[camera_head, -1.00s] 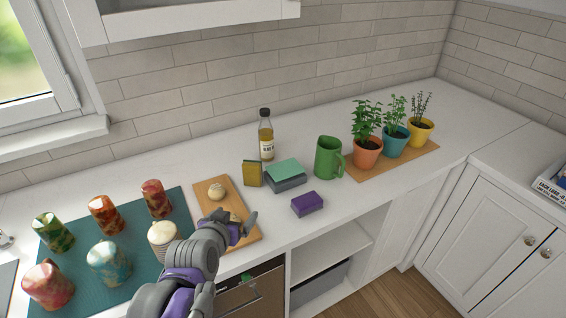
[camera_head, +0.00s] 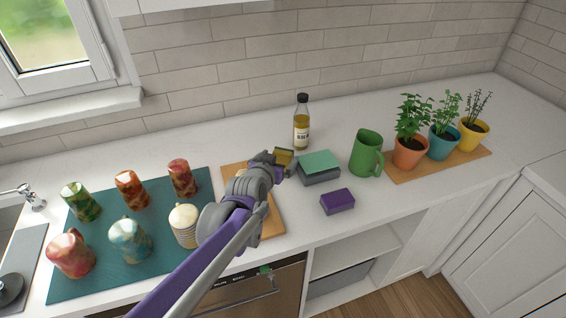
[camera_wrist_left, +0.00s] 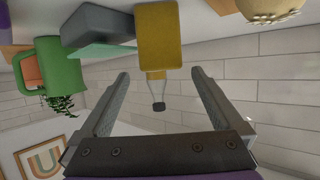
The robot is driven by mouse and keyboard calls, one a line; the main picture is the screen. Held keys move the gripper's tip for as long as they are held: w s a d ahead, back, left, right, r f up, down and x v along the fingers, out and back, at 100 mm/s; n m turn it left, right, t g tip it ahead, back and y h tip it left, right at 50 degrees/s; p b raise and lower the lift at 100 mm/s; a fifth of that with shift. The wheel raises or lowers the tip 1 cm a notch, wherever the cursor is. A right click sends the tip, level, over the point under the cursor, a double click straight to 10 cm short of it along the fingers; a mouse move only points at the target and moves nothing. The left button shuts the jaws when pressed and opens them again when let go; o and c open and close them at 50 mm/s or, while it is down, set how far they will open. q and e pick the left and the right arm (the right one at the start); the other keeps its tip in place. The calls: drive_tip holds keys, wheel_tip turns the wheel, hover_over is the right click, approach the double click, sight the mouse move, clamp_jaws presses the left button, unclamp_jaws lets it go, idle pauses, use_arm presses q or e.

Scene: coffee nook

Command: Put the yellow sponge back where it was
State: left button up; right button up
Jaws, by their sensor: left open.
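The yellow sponge (camera_head: 284,155) stands on the white counter, left of a green block (camera_head: 320,160) stacked on a grey block (camera_head: 321,176). My left gripper (camera_head: 276,164) reaches over the wooden board to the sponge and partly hides it. In the left wrist view, which looks upside down, the sponge (camera_wrist_left: 158,35) is just ahead of the open, empty fingers (camera_wrist_left: 160,74), roughly centred between their tips. Contact cannot be told. My right gripper is not in view.
An oil bottle (camera_head: 301,124) stands close behind the sponge. A green mug (camera_head: 367,152), a purple block (camera_head: 337,202) and potted plants (camera_head: 410,152) are to the right. Several patterned cups stand on a teal mat (camera_head: 155,257) at left. The wooden board (camera_head: 272,226) lies under my arm.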

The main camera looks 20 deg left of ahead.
sight(282, 154)
use_arm(q)
drive_tip(key=x, duration=0.3)
drive_tip(key=shift+w+f, duration=0.2)
drive_tip(key=shift+w, duration=0.15)
drive_tip(key=c, duration=1.4)
